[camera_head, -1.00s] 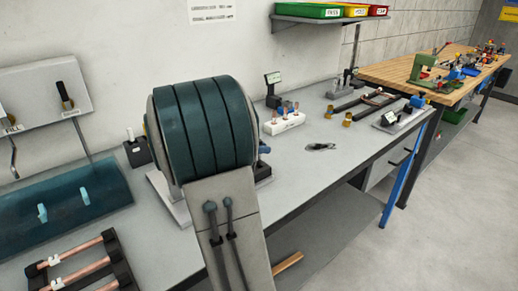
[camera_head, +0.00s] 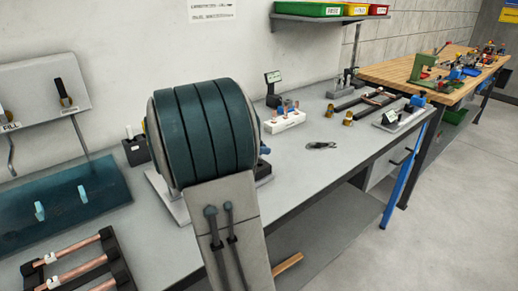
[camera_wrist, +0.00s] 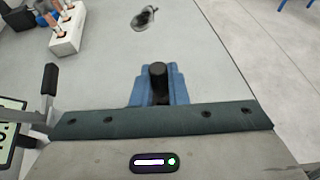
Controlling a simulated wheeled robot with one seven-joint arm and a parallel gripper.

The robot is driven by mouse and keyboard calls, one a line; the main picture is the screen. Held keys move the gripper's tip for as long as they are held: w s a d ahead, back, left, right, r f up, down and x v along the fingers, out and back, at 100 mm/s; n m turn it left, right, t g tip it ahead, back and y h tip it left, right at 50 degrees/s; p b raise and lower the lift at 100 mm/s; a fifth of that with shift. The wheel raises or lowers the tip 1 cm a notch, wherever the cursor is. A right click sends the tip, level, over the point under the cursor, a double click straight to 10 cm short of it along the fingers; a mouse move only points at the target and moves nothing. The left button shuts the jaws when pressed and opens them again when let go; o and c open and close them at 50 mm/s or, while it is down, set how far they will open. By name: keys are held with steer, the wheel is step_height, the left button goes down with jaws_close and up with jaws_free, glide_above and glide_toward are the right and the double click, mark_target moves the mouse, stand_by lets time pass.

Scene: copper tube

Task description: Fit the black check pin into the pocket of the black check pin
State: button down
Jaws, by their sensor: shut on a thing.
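The black check pin (camera_wrist: 158,72) is a short dark cylinder, seen with its rounded end up in the wrist view. My gripper (camera_wrist: 158,92) has blue fingers and is shut on it. In the head view my own arm hides the pin and most of the gripper. A white block (camera_head: 284,121) holds several copper-coloured and dark pieces on the bench; part of it also shows at the upper left of the wrist view (camera_wrist: 68,42). The pin is apart from this block. I cannot make out which pocket is the black pin's.
The grey bench (camera_head: 300,165) has free room around a small dark object (camera_head: 321,145). A black stand with a display (camera_head: 273,88) is behind the white block. A rack with copper tubes (camera_head: 80,265) lies at front left. Two brass pieces (camera_head: 329,111) lie farther right.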

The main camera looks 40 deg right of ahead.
steer(key=shift+f+b, duration=0.5)
steer(key=shift+b, duration=0.05)
steer(key=c, duration=1.3)
jaws_free()
steer(key=shift+c, duration=0.2)
step_height(320, 180, up, 4)
steer(key=shift+r, duration=0.25)
steer(key=s+d+r, duration=0.3)
steer(key=s+r, duration=0.3)
steer(key=s, duration=0.5)
steer(key=shift+d+r, duration=0.25)
steer(key=shift+d, duration=0.15)
